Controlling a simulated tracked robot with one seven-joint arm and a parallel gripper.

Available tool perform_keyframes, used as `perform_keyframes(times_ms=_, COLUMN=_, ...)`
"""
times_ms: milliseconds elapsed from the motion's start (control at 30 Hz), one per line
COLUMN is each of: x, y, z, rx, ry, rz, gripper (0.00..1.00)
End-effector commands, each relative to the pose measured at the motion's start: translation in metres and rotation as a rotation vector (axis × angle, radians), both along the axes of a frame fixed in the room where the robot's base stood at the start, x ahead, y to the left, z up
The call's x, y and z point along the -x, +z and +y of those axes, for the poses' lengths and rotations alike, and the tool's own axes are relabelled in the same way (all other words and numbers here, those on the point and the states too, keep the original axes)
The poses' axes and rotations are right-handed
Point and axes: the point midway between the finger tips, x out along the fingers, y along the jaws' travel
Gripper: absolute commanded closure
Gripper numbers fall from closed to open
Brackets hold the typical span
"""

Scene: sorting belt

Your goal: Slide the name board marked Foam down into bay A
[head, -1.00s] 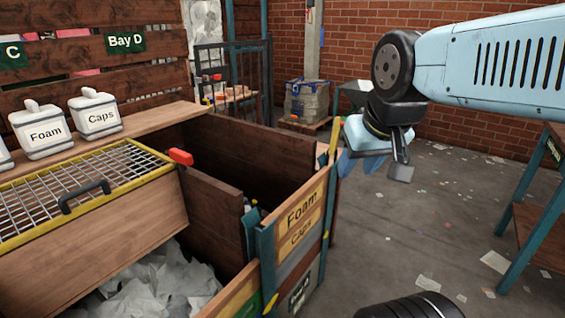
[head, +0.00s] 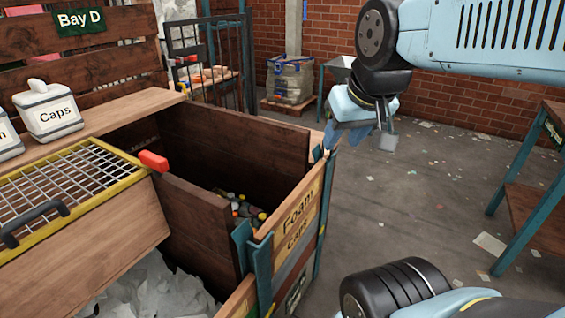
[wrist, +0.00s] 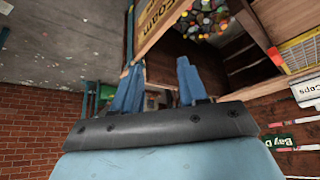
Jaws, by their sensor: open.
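My gripper (head: 348,137) is open and empty, up near the far post at the right end of the bay front. In the wrist view its two blue fingers (wrist: 160,70) stand apart with nothing between them. I see no label for bay A.
The bay behind the board holds several bottles with coloured caps (head: 242,208). A Bay D sign (head: 80,20) hangs at the back left. A yellow-framed mesh lid (head: 60,190) and a Caps canister (head: 48,110) are at left. Open floor (head: 420,200) lies right, beside a table (head: 535,180).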

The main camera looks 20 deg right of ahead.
Motion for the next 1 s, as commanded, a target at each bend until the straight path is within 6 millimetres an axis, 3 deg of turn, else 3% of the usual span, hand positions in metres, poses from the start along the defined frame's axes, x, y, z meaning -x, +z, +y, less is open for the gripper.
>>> perform_keyframes(times_ms=133, x=0.0, y=0.0, z=0.0, rx=0.0, ry=0.0, rz=0.0, gripper=0.56)
perform_keyframes(times_ms=300, x=-0.005, y=-0.001, z=0.0, rx=-0.01, ry=-0.008, rz=0.01, gripper=0.4)
perform_keyframes(times_ms=367, x=-0.011, y=-0.002, z=0.001, rx=-0.021, ry=-0.018, rz=0.022, gripper=0.4)
perform_keyframes(times_ms=667, x=-0.066, y=-0.024, z=0.006, rx=-0.116, ry=-0.135, rz=0.121, gripper=0.4)
perform_keyframes(times_ms=1000, x=-0.13, y=-0.067, z=0.012, rx=-0.194, ry=-0.303, rz=0.243, gripper=0.4)
